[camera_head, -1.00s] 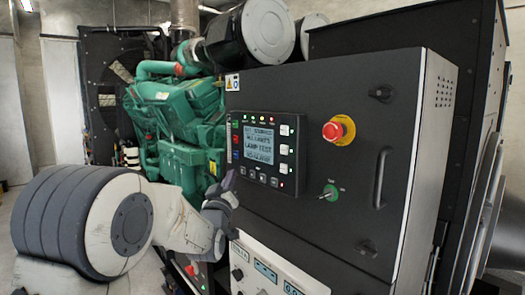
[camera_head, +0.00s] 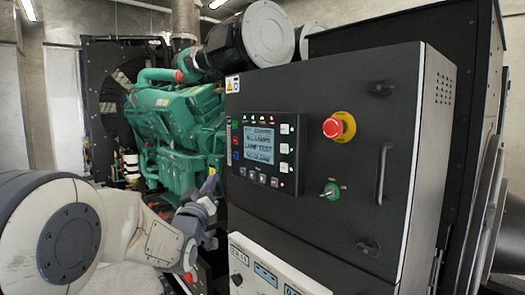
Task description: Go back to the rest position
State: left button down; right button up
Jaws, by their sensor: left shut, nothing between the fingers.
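My left arm comes in from the lower left. My left gripper (camera_head: 208,187) is shut and empty, with its fingertips pointing up, just left of the black control cabinet (camera_head: 335,90). It looks clear of the controller panel (camera_head: 262,152), though the exact gap cannot be told. The panel has a lit screen with text that includes "LAMP TEST", and several small lamps and buttons. My right gripper is not in view.
A red emergency stop button (camera_head: 338,127) and a green key switch (camera_head: 330,191) stick out from the cabinet door, with a vertical handle (camera_head: 380,170) to their right. A white panel (camera_head: 268,272) lies below. The green engine (camera_head: 175,125) stands behind my gripper.

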pick_arm(q)
jog(key=s+d+f+m+g+h+b, duration=0.1)
jog(key=s+d+f+m+g+h, duration=0.15)
jog(key=s+d+f+g, duration=0.5)
jog(key=s+d+f+m+g+h+b, duration=0.1)
jog(key=s+d+f+m+g+b, duration=0.3)
jog(key=d+f, duration=0.6)
jog(key=s+a+f+m+g+y, duration=0.1)
jog(key=s+f, duration=0.4)
jog(key=s, duration=0.5)
jog(key=s+a+f+m+g+y, duration=0.1)
jog(key=s+f+m+g, duration=0.2)
jog(key=s, duration=0.7)
jog(key=s+a+f+m+g+y, duration=0.1)
jog(key=s+f+m+g, duration=0.1)
jog(key=s+f+g, duration=0.4)
jog(key=s, duration=0.4)
jog(key=shift+a+f, duration=0.25)
jog(key=shift+f, duration=0.15)
jog(key=shift+w, duration=0.15)
